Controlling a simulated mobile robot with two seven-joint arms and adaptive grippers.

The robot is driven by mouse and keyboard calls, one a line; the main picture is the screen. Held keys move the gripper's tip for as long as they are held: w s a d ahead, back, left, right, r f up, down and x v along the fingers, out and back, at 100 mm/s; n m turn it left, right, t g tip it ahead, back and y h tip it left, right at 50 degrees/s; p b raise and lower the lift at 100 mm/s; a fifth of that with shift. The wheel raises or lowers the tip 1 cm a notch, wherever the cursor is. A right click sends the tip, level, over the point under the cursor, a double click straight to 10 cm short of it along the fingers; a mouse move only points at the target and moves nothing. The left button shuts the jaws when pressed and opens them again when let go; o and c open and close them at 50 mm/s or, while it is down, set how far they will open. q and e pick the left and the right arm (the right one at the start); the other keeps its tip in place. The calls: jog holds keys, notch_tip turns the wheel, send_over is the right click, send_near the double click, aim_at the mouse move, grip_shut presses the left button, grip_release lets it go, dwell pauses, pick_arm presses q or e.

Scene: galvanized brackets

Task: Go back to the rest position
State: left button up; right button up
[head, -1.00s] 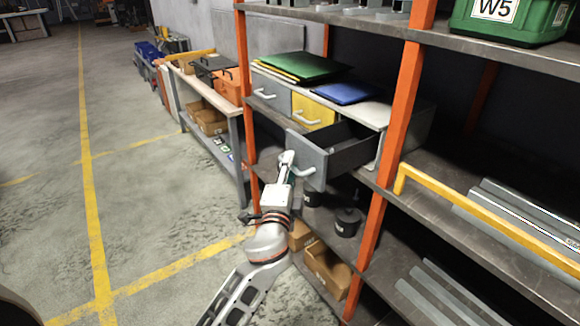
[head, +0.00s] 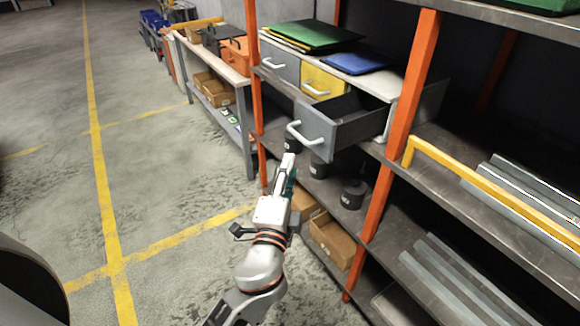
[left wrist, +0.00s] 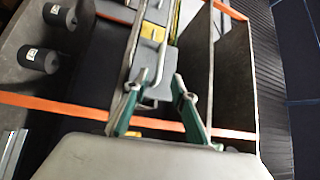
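My left gripper (head: 289,166) is below and in front of the pulled-out grey drawer (head: 318,132) and apart from its white handle (head: 303,134). In the left wrist view the two green-sided fingers of the left gripper (left wrist: 156,86) stand apart with nothing held between them. The drawer stands open and what shows of its inside looks empty. My right gripper is not in view.
Orange shelf posts (head: 400,110) and a shelf with metal profiles (head: 520,180) are on the right. Black pots (head: 353,194) and cardboard boxes (head: 332,240) sit on lower shelves. A workbench (head: 212,55) stands further back. The floor (head: 170,180) at left is clear.

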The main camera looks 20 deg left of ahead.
pick_arm(q)
jog(key=s+f+n+g+h, duration=0.1)
jog(key=s+f+n+g, duration=0.1)
jog(key=s+f, duration=0.4)
jog(key=s+a+f+n+g+h, duration=0.1)
jog(key=s+f+n, duration=0.4)
jog(key=f, duration=1)
jog(key=s+a+f+n+g+h, duration=0.1)
jog(key=s+f+n+g+h, duration=0.2)
jog(key=s+f, duration=0.6)
notch_tip(320, 180, down, 2)
jog(key=shift+s+f+n+g, duration=0.15)
jog(key=shift+n+g, duration=0.15)
jog(key=shift+g, duration=0.9)
